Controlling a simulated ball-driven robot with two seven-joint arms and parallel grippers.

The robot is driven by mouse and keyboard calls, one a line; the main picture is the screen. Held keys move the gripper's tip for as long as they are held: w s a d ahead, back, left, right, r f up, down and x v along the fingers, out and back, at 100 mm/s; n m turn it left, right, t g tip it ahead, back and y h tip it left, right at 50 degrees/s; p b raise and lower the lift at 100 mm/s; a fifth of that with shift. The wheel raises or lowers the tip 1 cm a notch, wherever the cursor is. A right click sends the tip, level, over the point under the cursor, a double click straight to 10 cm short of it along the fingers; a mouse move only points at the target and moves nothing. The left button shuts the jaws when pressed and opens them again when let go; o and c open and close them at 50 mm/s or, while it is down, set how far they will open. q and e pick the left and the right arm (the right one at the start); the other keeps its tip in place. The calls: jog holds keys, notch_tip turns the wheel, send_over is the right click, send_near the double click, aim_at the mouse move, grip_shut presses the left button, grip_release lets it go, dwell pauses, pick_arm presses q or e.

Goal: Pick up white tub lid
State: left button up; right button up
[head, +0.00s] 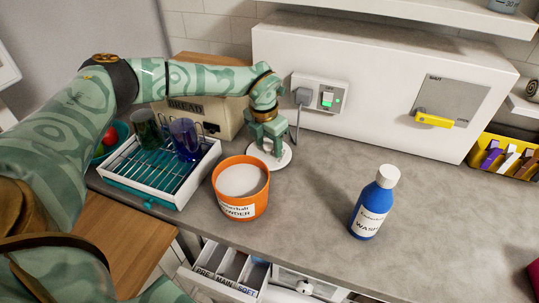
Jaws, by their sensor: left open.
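The white tub lid (286,160) is a flat round disc that appears to lie on the grey counter, just behind and to the right of the orange tub (240,206). The tub is open, with white powder inside and a label reading "POWDER". My left gripper (270,152) points down over the lid, and its jaws are open. The fingers hide the middle of the lid. I cannot tell whether the fingertips touch it. My right gripper is not in view.
A dish rack (205,167) with two glasses stands left of the tub, before a bread box (207,115). A blue wash bottle (369,212) stands to the right. Behind the lid are a white panel (300,55) and a plugged socket (322,92). An open dispenser drawer (236,268) is below.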

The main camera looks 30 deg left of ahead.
pick_arm(q)
jog(key=shift+r, duration=0.15)
jog(key=shift+c, duration=1.2)
jog(key=c, duration=0.8)
jog(key=shift+o, duration=0.2)
